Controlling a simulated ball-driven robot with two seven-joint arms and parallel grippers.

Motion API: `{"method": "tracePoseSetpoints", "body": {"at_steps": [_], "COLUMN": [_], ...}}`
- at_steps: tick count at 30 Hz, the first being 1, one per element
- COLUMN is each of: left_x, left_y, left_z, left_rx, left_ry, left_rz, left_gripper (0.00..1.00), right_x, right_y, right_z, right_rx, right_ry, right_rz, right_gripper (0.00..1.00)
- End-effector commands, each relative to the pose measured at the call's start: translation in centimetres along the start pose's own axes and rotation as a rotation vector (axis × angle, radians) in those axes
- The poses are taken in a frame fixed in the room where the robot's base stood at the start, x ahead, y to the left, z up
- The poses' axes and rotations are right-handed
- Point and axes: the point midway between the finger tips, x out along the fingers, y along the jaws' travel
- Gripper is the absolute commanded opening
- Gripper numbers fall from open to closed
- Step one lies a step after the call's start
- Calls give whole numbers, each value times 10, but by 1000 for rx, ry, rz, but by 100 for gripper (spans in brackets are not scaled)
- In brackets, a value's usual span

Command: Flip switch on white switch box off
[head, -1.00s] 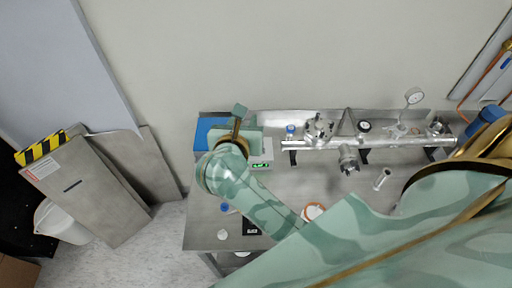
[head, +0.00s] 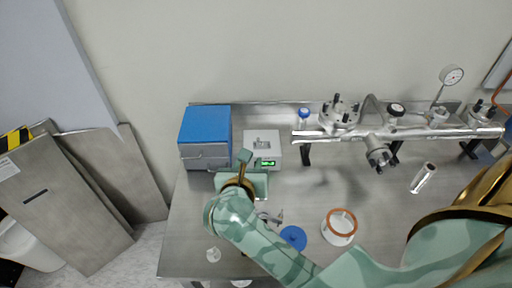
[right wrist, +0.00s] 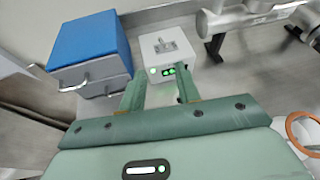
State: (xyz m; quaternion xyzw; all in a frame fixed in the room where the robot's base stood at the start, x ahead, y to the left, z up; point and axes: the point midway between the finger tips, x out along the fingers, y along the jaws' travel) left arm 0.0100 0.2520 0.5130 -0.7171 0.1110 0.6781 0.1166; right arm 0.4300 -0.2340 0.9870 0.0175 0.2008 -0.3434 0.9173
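The white switch box (head: 250,137) stands on the steel table to the right of a blue-topped box. Its top has a small grey switch part, whose position I cannot tell, and its front has a lit green display. My right gripper (head: 254,168) is just in front of the switch box. In the right wrist view, the switch box (right wrist: 181,62) is ahead of my right gripper (right wrist: 161,88). The two fingers are apart with nothing held between them. Whether a fingertip touches the box is unclear. My left gripper is out of view.
The blue-topped box (head: 205,124) with front handles stands close on the left. A metal pipe assembly (head: 350,133) with gauge and valves runs along the back right. A blue disc (head: 293,237) and a white ring with orange rim (head: 340,225) lie near the front. Bare table (head: 315,180) lies between.

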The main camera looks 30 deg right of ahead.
Motion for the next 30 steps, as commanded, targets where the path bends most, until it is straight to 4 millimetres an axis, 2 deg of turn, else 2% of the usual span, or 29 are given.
{"method": "tracePoseSetpoints", "body": {"at_steps": [5,12,18,24,30], "left_x": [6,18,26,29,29], "left_y": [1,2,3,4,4], "left_z": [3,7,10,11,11], "left_rx": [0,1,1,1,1], "left_ry": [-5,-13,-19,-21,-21], "left_rz": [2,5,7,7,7], "left_gripper": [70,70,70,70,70], "right_x": [38,100,137,151,152], "right_y": [-1,-1,-1,-1,-1], "right_z": [1,0,0,1,2], "right_rx": [-4,-3,-3,-1,-1], "right_ry": [-5,-3,-1,-1,0], "right_rz": [-3,-3,-3,-1,-1], "right_gripper": [33,33,33,33,33]}}
